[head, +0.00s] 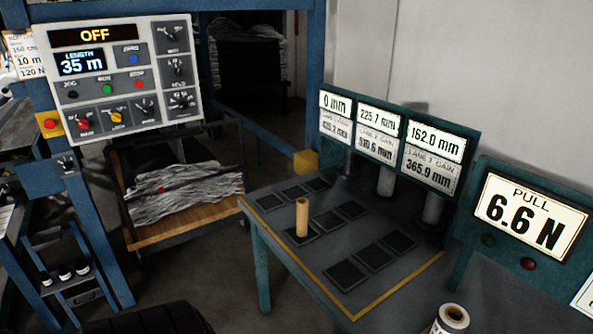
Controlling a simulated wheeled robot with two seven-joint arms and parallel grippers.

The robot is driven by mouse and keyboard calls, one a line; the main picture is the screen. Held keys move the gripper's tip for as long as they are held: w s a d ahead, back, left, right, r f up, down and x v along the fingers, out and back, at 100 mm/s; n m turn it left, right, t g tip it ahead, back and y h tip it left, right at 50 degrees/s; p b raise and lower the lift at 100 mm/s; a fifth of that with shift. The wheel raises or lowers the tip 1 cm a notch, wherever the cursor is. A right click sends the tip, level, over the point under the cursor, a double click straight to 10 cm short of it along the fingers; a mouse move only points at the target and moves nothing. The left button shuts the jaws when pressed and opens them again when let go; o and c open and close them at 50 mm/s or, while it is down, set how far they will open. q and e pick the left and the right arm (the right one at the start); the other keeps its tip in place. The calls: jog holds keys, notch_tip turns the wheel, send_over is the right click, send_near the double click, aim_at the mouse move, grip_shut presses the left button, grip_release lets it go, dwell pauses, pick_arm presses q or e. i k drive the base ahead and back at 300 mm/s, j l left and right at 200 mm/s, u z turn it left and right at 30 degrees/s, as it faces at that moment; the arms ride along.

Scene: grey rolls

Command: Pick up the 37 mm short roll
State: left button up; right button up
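A slim tan roll (302,217) stands upright on the grey table (283,240), among the dark square pads on its left part. A white roll with a brown core (450,318) stands at the bottom right, cut by the picture's lower edge. Light grey cylinders (385,181) show below the lane displays, partly hidden by them. I see no size mark on any of these, so I cannot tell which is the 37 mm short roll. Neither of my grippers is in view.
Lane displays (393,133) reading 0 mm, 225.7 mm and 162.0 mm line the table's back. A pull display (530,214) reads 6.6 N at right. A control panel (117,75) reads OFF at left. The square pads (374,257) around the tan roll are bare.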

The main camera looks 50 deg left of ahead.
aim_at(302, 203)
jog(key=u, duration=1.65)
jog(key=i+j+z, duration=0.1)
jog(key=z, duration=0.25)
jog(key=i+j+z, duration=0.1)
jog(key=j+z, duration=0.3)
jog(key=l, duration=0.1)
